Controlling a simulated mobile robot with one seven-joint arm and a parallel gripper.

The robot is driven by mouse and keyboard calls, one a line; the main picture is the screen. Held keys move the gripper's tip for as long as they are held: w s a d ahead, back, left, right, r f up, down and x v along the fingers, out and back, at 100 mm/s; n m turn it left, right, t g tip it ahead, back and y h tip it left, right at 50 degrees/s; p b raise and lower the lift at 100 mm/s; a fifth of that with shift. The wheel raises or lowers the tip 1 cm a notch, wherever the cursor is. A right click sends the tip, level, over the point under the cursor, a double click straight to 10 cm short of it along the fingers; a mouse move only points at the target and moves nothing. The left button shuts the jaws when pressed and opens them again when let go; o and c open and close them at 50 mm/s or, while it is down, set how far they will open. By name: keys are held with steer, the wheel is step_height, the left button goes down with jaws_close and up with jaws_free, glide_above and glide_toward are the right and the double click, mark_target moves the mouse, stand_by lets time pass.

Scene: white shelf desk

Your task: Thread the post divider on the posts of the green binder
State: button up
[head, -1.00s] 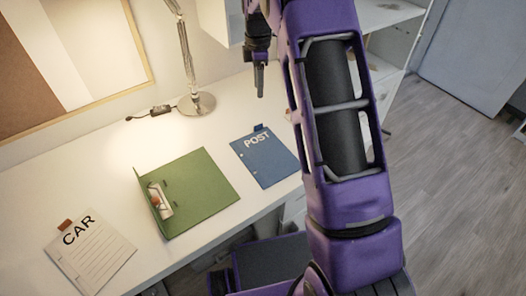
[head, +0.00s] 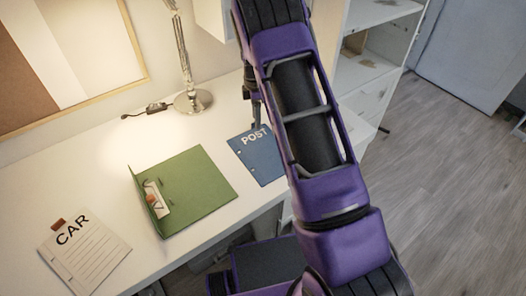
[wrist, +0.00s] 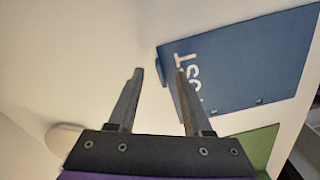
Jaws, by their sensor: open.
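The blue post divider (head: 262,158) lies flat on the white desk, marked POST, with a small tab on its far edge. It also shows in the wrist view (wrist: 255,65), beyond and right of my fingers, with small holes along one edge. The green binder (head: 197,187) lies open to its left, with a white plate and an orange-red part (head: 152,198) at its left side; the posts are too small to make out. A corner of the binder shows in the wrist view (wrist: 262,145). My gripper (wrist: 157,75) is open and empty above the desk, by the divider's tab end.
A paper divider marked CAR (head: 84,248) lies at the desk's left front. A lamp base (head: 193,101) and its cord switch (head: 160,110) stand at the back. The desk between lamp and binder is clear. White shelves (head: 375,60) rise at the right.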

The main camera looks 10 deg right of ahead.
steer(key=shift+f, duration=0.45)
jaws_close()
